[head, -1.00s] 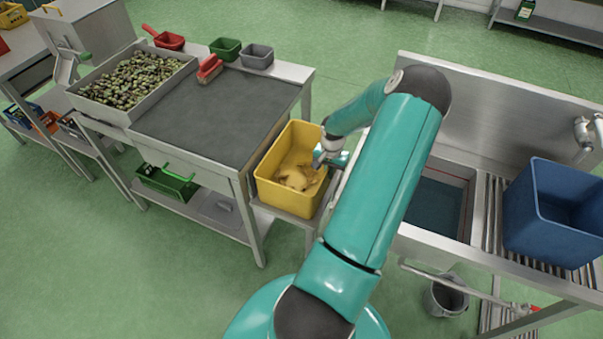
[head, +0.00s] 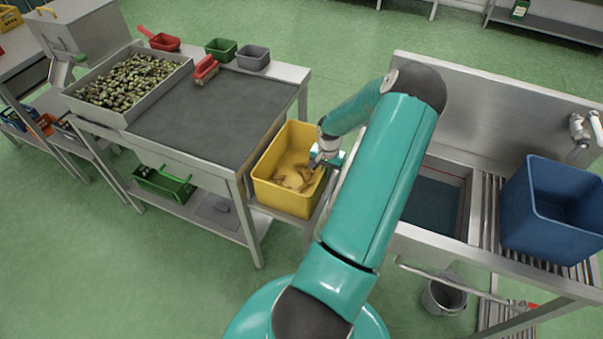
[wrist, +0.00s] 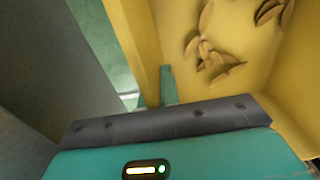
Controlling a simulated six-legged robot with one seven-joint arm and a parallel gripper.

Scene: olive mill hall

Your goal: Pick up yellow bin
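The yellow bin (head: 267,188) stands upright on a low metal stand between the work table and the sink. Several brownish leaf-like pieces lie on its floor, and they also show in the wrist view. My gripper (head: 318,158) is at the bin's right-hand rim in the head view. In the wrist view my gripper (wrist: 157,92) has a teal finger on each side of the yellow bin's wall (wrist: 136,40), with the wall filling the gap between them. The fingertips are small and partly hidden there.
The work table (head: 210,118) on the left carries a tray of olives (head: 100,110), a red brush (head: 206,70) and small tubs. On the right is a sink (head: 440,195) with a blue bin (head: 545,215) on its drainboard. A bucket (head: 443,297) stands below. The front-left floor is clear.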

